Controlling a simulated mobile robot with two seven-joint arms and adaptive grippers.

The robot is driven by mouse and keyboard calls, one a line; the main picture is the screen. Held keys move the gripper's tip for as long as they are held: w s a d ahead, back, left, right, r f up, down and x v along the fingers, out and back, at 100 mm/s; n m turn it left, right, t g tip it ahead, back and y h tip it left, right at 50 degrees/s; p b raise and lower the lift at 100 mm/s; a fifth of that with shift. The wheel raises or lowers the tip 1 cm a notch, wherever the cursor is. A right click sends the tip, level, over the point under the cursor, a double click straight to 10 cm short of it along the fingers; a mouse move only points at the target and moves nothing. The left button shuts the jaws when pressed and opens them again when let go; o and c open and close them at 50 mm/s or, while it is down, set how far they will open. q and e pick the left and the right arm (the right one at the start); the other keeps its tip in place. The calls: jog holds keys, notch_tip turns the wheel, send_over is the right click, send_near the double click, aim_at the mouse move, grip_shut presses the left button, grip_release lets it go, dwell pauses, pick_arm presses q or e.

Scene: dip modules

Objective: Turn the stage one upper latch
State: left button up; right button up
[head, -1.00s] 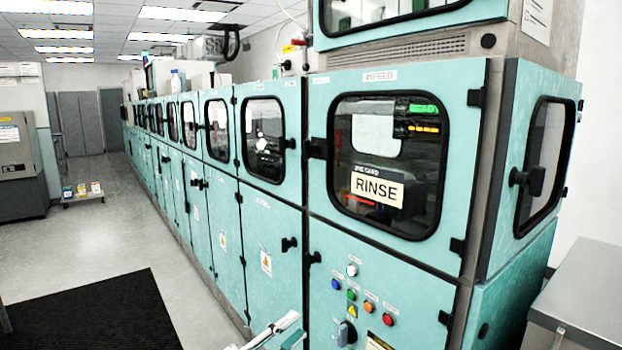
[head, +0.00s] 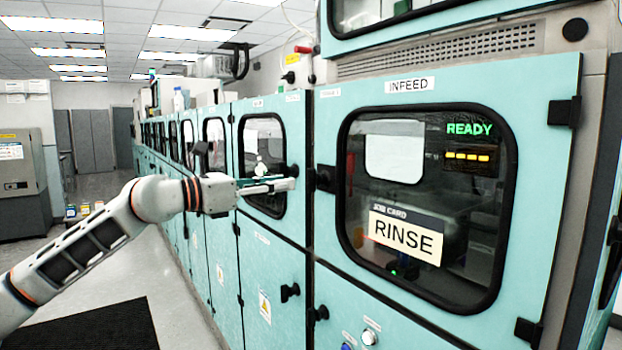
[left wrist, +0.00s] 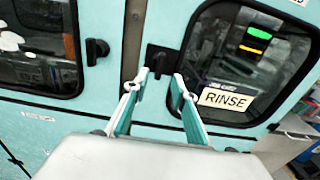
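The teal upper door with a window and RINSE card (head: 406,237) has a black latch (head: 325,178) at its left edge. The neighbouring upper door to the left has a black latch at its right edge, in the left wrist view (left wrist: 97,50); in the head view my fingers partly cover it. Which latch is stage one I cannot read for certain. My left gripper (head: 292,184) is open and empty in front of the doors. In the left wrist view its fingertips (left wrist: 160,78) stand apart, with the RINSE door's latch (left wrist: 160,57) just beyond them. My right gripper is not in view.
Lower doors with black knobs (head: 290,292) run beneath. The row of cabinets recedes to the left. Hinges (head: 565,112) stand on the RINSE door's right side. A dark mat (head: 100,328) lies on the floor; the aisle there is clear.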

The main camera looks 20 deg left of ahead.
aim_at(307, 178)
pick_arm(q)
jog(key=x, duration=0.3)
jog(key=p+x, duration=0.1)
jog(key=x, duration=0.2)
jog(key=shift+w+d+r, duration=0.1)
jog(key=shift+r, duration=0.1)
jog(key=shift+w+d, duration=0.4)
jog(key=shift+w, duration=0.15)
grip_shut()
